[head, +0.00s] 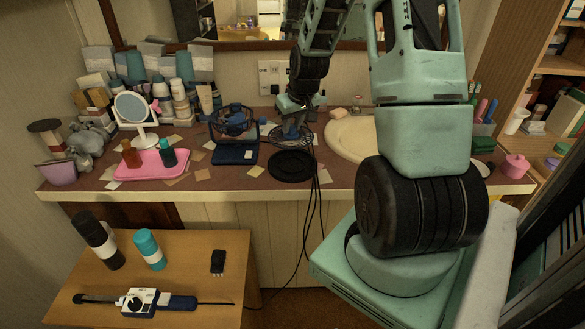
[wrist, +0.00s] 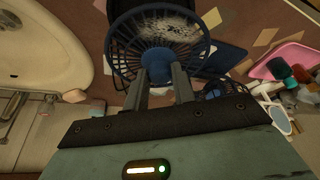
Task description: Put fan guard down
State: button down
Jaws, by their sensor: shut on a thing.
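The fan guard (wrist: 165,27) is a round dark-blue wire cage with a solid hub and greyish dust on its mesh. My gripper (wrist: 158,68) is shut on it at the hub in the wrist view. In the head view my gripper (head: 292,127) is over the counter, with the guard (head: 304,136) partly hidden by it. I cannot tell whether the guard touches the counter. The fan (head: 234,123) stands to the left on a dark-blue base (head: 235,153). A black round disc (head: 292,167) lies in front of the guard.
The sink (head: 350,137) is to the right. A pink tray (head: 152,164) with bottles and a round mirror (head: 132,108) are to the left. Paper scraps lie around. Dark cables (head: 314,215) hang over the counter's front edge. A wooden table (head: 190,270) with bottles stands below.

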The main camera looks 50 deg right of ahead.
jog(key=f, duration=0.6)
jog(key=f+p, duration=0.1)
jog(key=f, duration=0.2)
jog(key=shift+d+f, duration=0.25)
jog(key=shift+f, duration=0.15)
jog(key=shift+s+f, duration=0.1)
jog(key=shift+f+b, duration=0.25)
jog(key=shift+b, duration=0.1)
jog(key=c, duration=1.1)
grip_release()
jog(key=shift+c, duration=0.2)
